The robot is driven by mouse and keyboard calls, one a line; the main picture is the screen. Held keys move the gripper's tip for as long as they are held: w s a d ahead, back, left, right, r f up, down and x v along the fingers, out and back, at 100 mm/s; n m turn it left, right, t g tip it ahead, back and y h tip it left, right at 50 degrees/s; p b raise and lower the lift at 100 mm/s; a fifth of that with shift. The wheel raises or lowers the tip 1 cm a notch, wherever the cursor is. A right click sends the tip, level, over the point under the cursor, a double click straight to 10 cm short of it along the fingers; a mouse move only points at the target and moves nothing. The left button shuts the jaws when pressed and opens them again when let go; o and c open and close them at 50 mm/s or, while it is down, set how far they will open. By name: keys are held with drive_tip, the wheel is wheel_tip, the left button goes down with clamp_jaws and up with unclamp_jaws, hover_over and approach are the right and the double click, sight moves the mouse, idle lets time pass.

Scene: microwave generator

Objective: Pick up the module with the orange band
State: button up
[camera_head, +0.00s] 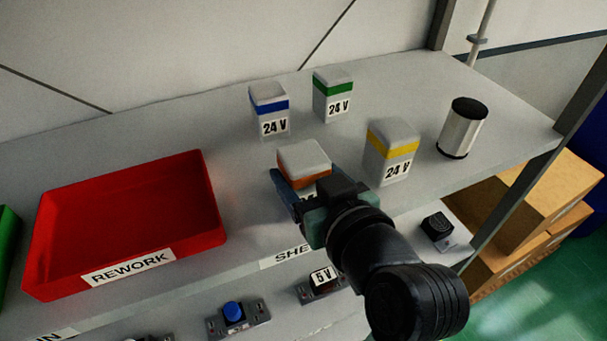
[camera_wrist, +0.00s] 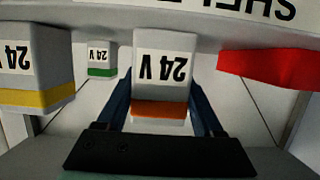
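The module with the orange band (camera_head: 304,160) stands on the upper shelf. It has a light grey top, and its front is partly hidden by my gripper in the head view. In the wrist view the picture is upside down, and the module (camera_wrist: 163,70) shows its orange band and a "24 V" label between my two blue fingers. My gripper (camera_head: 300,192) reaches in from the front, with one finger on each side of the module. The fingers (camera_wrist: 163,100) look open, close beside its sides; firm contact is not visible.
Yellow-banded (camera_head: 392,150), blue-banded (camera_head: 269,108) and green-banded (camera_head: 333,95) modules stand nearby, with a silver cylinder (camera_head: 462,128) at right. A red REWORK tray (camera_head: 130,262) is at left. A lower shelf holds a 5 V module (camera_head: 321,278) and a blue-topped part (camera_head: 233,312).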

drive_tip(key=c, duration=0.7)
clamp_jaws()
drive_tip(key=shift+r, duration=0.15)
